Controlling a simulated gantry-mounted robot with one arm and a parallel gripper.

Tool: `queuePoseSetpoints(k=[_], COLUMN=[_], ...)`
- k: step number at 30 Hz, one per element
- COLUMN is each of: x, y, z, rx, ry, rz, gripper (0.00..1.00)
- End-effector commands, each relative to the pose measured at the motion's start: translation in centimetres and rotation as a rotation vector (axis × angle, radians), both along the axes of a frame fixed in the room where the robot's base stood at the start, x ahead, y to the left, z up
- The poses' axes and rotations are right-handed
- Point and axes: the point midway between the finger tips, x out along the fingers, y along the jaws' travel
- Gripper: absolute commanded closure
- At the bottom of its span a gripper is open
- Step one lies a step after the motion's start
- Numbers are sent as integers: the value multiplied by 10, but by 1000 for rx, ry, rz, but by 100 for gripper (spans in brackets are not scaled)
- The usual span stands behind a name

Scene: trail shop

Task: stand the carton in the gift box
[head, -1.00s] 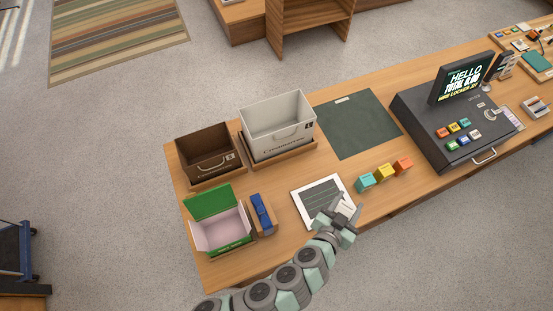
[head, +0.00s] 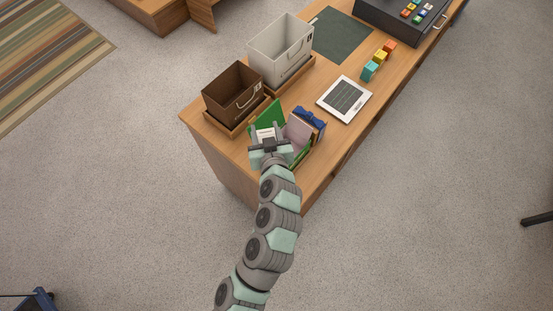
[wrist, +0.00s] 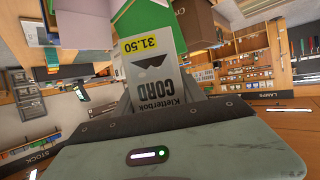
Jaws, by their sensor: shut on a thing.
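My gripper (head: 270,147) is shut on the carton, at the front end of the counter. The carton (head: 265,134) is pale and mostly hidden behind my gripper in the head view. In the wrist view the carton (wrist: 157,80) shows its grey face, black lettering and a yellow 31.50 price label. The open gift box has a green lid (head: 268,113) and a pink-lined flap (head: 298,129). The carton is seen against the lid, at the gift box. My gripper hides much of the box, so I cannot tell whether the carton is inside or above it.
A brown box (head: 226,91) and a pale grey box (head: 272,58) stand in wooden trays behind. A blue-ribboned item (head: 310,119) sits close right of the gift box. A white-framed tablet (head: 345,97) and coloured blocks (head: 375,61) lie farther right.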

Motion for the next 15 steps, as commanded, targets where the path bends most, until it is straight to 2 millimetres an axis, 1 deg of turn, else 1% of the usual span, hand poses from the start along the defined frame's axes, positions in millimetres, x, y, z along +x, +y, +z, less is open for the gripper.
queuePoseSetpoints(k=[1, 3, 6, 9, 11, 15], x=[16, 31, 50, 63, 68, 74], y=[2, 7, 11, 12, 11, 1], z=[2, 11, 24, 36, 41, 53], rx=[-9, -10, -9, -9, -8, -8], ry=[-11, -8, -9, -8, -5, -3], rz=[39, 100, 188, 277, 333, 460], gripper=[99, 99, 99, 99, 99, 99])
